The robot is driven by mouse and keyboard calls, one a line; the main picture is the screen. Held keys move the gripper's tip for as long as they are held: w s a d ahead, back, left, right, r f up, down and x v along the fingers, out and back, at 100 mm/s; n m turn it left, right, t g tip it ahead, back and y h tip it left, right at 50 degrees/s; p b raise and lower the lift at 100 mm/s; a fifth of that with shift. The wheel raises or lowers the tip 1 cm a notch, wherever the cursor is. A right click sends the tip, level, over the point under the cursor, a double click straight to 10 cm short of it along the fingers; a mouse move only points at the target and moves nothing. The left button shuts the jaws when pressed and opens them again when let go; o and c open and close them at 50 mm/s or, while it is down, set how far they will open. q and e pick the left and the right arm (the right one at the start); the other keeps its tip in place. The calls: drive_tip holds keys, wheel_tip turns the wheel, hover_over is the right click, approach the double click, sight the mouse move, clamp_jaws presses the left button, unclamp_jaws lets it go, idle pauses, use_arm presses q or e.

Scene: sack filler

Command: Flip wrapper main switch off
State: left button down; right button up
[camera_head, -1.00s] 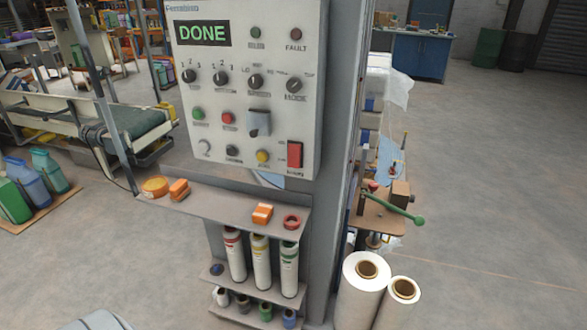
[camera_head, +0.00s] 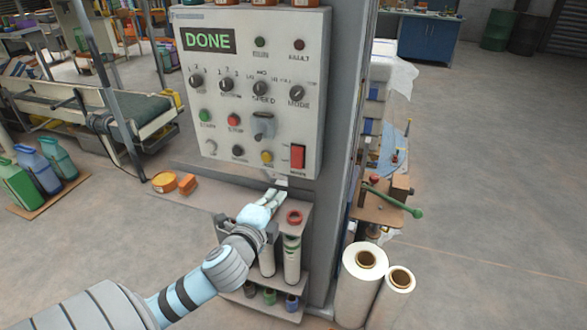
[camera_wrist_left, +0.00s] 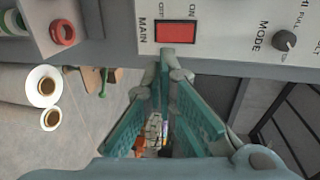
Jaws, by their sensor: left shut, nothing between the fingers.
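The wrapper's control panel (camera_head: 250,60) is a grey box with a green DONE display (camera_head: 208,40). The main switch, a red rocker (camera_head: 297,157), is at its lower right corner. It also shows in the left wrist view (camera_wrist_left: 176,32), between the words MAIN and OFF/ON. I cannot tell which way it is rocked. My left gripper (camera_head: 281,188) is by the panel's lower edge, a little below the switch. In the left wrist view its shut fingertips (camera_wrist_left: 168,62) are close to the switch; contact is not clear. My right gripper is not in view.
Knobs, buttons and a grey selector handle (camera_head: 263,126) share the panel. Below is a shelf with orange items (camera_head: 187,184) and a red ring (camera_head: 294,217), with tubes under it. White film rolls (camera_head: 364,272) stand to the right on open floor.

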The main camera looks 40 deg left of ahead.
sight(297, 168)
use_arm(q)
drive_tip(key=shift+w+a, duration=0.1)
drive_tip(key=x, duration=1.4)
drive_tip(key=shift+f+b, duration=0.1)
drive_tip(key=shift+b, duration=0.2)
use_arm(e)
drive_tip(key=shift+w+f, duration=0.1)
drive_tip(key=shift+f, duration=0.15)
